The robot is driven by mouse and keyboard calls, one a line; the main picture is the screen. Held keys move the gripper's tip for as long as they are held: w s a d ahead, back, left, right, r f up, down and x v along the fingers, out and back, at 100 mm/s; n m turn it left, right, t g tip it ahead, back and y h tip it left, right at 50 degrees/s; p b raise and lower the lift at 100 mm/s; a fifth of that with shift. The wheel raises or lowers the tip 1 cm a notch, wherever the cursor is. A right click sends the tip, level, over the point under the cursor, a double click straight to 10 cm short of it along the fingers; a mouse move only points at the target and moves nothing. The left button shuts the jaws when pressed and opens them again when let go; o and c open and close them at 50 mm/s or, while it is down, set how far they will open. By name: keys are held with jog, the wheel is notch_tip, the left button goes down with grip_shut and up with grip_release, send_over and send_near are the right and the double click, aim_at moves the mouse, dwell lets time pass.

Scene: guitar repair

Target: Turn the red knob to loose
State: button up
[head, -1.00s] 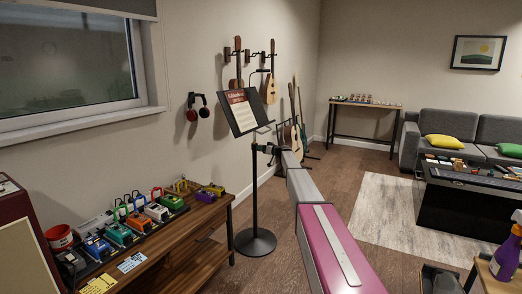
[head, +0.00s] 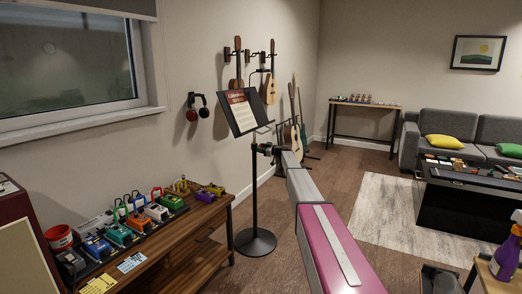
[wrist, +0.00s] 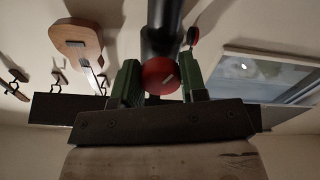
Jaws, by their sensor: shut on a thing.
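The red knob (wrist: 160,76) shows in the wrist view, with a pale line on its face, slanted in the picture. It sits against the dark pole (wrist: 160,25) of the music stand. My gripper (head: 262,149) is at the pole below the stand's tilted desk (head: 243,111) in the head view. In the wrist view its two green fingers stand on either side of the knob, shut on it. The knob itself is too small or hidden to make out in the head view.
The stand's round base (head: 255,242) rests on the floor beside a wooden bench (head: 180,243) with several pedals. Guitars hang on the wall and stand behind the music stand. The floor right of my arm is open up to the rug (head: 400,215).

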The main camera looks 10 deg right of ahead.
jog(key=shift+s+f, duration=0.1)
jog(key=o, duration=0.9)
jog(key=shift+d, duration=0.1)
jog(key=v, duration=1)
jog(key=shift+s+d, duration=0.2)
jog(key=shift+d, duration=0.05)
